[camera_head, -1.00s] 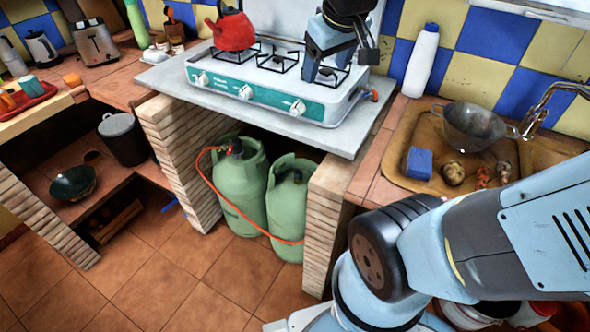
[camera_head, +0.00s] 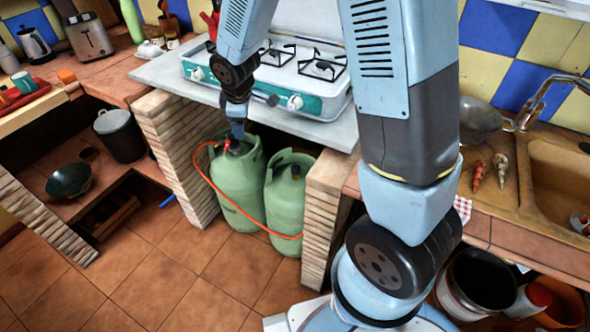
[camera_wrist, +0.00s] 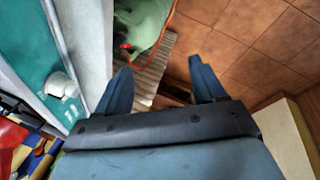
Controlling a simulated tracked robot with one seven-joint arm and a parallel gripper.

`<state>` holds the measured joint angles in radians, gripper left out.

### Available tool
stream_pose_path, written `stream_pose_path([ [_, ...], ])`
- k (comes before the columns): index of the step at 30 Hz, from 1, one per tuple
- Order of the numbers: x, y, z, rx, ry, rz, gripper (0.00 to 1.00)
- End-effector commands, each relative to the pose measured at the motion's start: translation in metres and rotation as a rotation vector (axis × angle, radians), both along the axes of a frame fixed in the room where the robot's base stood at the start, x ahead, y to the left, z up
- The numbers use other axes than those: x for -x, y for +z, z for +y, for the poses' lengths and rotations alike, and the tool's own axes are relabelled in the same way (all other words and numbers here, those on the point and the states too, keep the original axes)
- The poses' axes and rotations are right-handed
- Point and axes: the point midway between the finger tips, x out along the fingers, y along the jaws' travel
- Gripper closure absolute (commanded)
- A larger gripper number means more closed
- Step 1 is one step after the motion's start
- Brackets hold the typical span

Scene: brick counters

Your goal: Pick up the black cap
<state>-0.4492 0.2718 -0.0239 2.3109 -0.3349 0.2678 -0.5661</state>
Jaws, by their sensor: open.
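I cannot clearly make out a black cap. A small dark piece (camera_head: 295,171) sits on top of the right green gas cylinder (camera_head: 288,205); I cannot tell if it is the cap. My gripper (camera_head: 237,134) points down in front of the stove, over or just before the top of the left green cylinder (camera_head: 238,190). In the wrist view my gripper (camera_wrist: 162,84) is open, with nothing between its fingers. The left cylinder's valve is partly hidden by my gripper in the head view.
The white stove (camera_head: 325,108) and its counter edge (camera_head: 170,77) are close to my gripper. Brick pillars (camera_head: 175,140) flank the cylinders. An orange hose (camera_head: 205,185) runs around them. The tiled floor (camera_head: 200,265) in front is clear.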

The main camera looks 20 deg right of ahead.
Motion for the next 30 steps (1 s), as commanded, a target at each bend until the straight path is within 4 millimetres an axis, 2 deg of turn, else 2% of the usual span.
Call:
stream_pose_path([
  [1, -0.002, -0.020, 0.005, 0.021, 0.041, 0.013, 0.31],
  [7, -0.010, -0.088, 0.010, 0.104, 0.192, 0.035, 0.31],
  [15, -0.015, -0.175, -0.006, 0.243, 0.397, 0.062, 0.31],
  [24, -0.017, -0.248, -0.043, 0.418, 0.634, 0.092, 0.31],
  [27, -0.021, -0.265, -0.062, 0.491, 0.721, 0.102, 0.31],
  [30, -0.028, -0.272, -0.084, 0.569, 0.801, 0.110, 0.31],
])
